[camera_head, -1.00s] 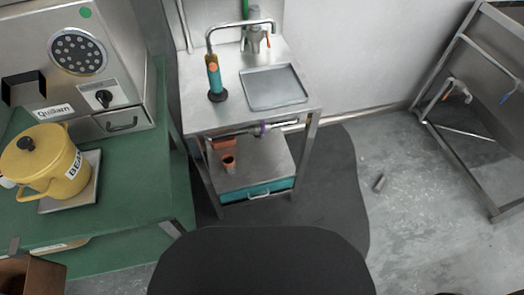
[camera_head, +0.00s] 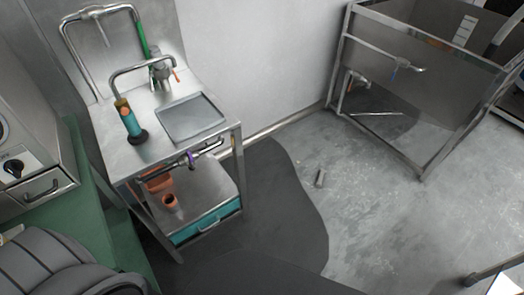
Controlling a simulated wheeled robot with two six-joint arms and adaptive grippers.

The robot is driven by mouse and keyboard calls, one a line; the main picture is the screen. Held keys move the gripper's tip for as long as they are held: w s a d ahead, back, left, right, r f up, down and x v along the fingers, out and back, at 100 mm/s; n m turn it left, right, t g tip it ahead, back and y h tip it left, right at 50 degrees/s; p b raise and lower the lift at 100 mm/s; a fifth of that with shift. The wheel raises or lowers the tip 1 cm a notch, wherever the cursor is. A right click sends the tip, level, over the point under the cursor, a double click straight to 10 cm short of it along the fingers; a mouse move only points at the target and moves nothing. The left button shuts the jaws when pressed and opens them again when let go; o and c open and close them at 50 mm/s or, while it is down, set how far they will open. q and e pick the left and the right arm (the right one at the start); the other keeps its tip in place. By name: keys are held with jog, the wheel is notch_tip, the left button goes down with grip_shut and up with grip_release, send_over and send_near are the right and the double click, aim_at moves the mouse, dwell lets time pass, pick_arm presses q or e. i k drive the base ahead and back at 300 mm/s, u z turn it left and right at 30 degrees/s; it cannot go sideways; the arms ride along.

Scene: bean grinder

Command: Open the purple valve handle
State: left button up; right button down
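The purple valve handle (camera_head: 191,160) sits on a short metal pipe at the front edge of the steel sink stand (camera_head: 113,160), below its top. The handle is small here and I cannot tell its exact position. Neither of my grippers is in view. A dark grey ribbed part fills the lower left corner, well apart from the valve.
Orange pots (camera_head: 170,201) sit on the shelf below. A metal basin frame (camera_head: 424,150) stands at right. A small grey cylinder (camera_head: 320,177) lies on open floor.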

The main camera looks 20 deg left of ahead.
aim_at(190, 156)
jog(key=z, duration=0.8)
jog(key=i, duration=1.2)
jog(key=u, duration=2.1)
